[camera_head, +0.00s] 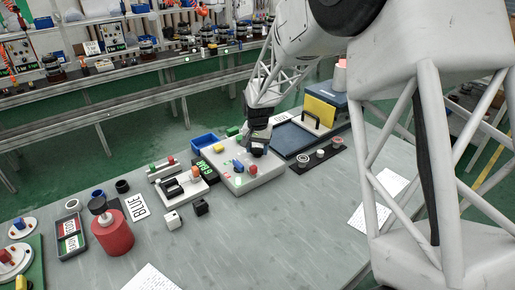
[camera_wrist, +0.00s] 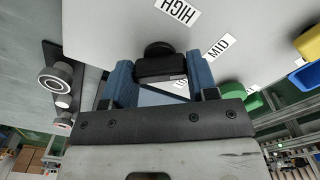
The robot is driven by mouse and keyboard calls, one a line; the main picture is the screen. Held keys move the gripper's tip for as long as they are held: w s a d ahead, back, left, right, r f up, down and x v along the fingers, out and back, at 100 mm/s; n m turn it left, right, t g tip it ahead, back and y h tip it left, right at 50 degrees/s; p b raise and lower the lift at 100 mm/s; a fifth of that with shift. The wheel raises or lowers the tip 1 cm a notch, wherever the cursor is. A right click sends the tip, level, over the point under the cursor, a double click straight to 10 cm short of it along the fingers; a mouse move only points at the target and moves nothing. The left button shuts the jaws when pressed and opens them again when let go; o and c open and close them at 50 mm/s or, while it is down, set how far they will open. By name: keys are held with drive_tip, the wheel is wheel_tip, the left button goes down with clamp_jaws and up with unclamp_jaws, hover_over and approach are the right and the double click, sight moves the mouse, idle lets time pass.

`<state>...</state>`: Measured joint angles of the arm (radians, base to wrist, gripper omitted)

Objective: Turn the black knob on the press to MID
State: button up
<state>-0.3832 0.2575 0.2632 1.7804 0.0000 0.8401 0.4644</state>
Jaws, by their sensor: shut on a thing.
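The press is a pale box (camera_head: 243,184) with coloured controls on top, in the middle of the bench. My gripper (camera_head: 257,148) is over its right far part. In the wrist view its two blue fingers (camera_wrist: 160,78) stand on either side of the black knob (camera_wrist: 161,66) and are shut on it. The HIGH label (camera_wrist: 178,11) is above the knob in that view. The MID label (camera_wrist: 220,46) is to its right. A third label (camera_wrist: 180,85) is mostly hidden by the gripper. The knob's pointer direction cannot be told.
On the press near my gripper are a green part (camera_wrist: 240,96) and a yellow part (camera_wrist: 309,43). A dark strip with round buttons (camera_head: 320,154) lies right of the press.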

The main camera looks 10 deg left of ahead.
sight(258, 148)
drive_tip(key=shift+n, duration=0.5)
drive_tip(key=o, duration=0.9)
drive_tip(key=shift+r, duration=0.1)
drive_tip(key=shift+r, duration=3.8)
